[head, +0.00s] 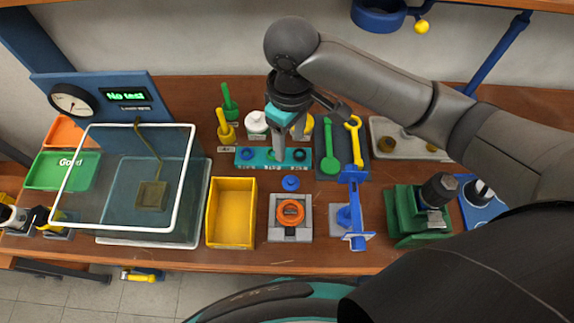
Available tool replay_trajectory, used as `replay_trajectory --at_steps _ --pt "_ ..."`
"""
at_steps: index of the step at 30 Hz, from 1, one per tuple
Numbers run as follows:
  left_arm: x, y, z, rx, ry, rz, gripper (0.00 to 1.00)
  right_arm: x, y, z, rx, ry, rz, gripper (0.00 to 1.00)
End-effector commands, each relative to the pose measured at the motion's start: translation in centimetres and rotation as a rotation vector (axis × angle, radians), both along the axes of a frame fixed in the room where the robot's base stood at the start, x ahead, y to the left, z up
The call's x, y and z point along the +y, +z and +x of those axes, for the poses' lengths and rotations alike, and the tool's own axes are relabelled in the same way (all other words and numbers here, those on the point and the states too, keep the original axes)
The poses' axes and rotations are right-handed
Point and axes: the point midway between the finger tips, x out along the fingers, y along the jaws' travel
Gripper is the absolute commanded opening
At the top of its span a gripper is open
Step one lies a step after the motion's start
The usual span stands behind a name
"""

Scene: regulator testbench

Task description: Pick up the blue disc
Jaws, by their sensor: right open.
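A small blue disc (291,183) lies on the wooden bench, just behind the grey fixture with the orange ring. My right gripper (279,154) points down over the teal strip (240,165), behind the blue disc and slightly to its left. It is open, and I see nothing held in it. One finger hides part of the strip, and the gap between the fingers is hard to make out. The strip also carries a blue ring (247,153) and a dark ring (299,154).
The grey fixture with the orange ring (290,213) stands in front of the disc. A yellow bin (232,182) is at left, a blue stand (354,205) at right. A clear-sided box (188,205) stands further left.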

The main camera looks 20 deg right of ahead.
Motion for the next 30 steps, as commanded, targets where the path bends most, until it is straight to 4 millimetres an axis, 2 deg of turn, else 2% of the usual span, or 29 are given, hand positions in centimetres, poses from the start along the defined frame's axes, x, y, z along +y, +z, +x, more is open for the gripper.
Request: replay_trajectory --at_steps 9,12,20,27,30 --pt "0.0 -1.4 -0.9 0.016 -0.002 0.002 0.50 -0.1 -6.7 -0.2 0.004 -0.002 -0.003 0.61" --pt "0.0 -1.6 -0.9 0.015 -0.003 0.001 0.50 -0.1 -8.2 -0.1 0.002 -0.002 -0.002 0.61" --pt "0.0 -1.8 -0.8 0.013 -0.004 0.000 0.50 -0.1 -10.1 -0.2 0.002 -0.001 -0.002 0.61" --pt "-0.1 -2.5 -0.4 0.006 -0.004 -0.001 0.50 -0.3 -13.6 -0.6 0.002 -0.002 -0.002 0.61" --pt "-0.1 -2.6 -0.3 0.005 -0.004 -0.002 0.50 -0.3 -14.5 -0.6 0.001 0.000 -0.002 0.61"
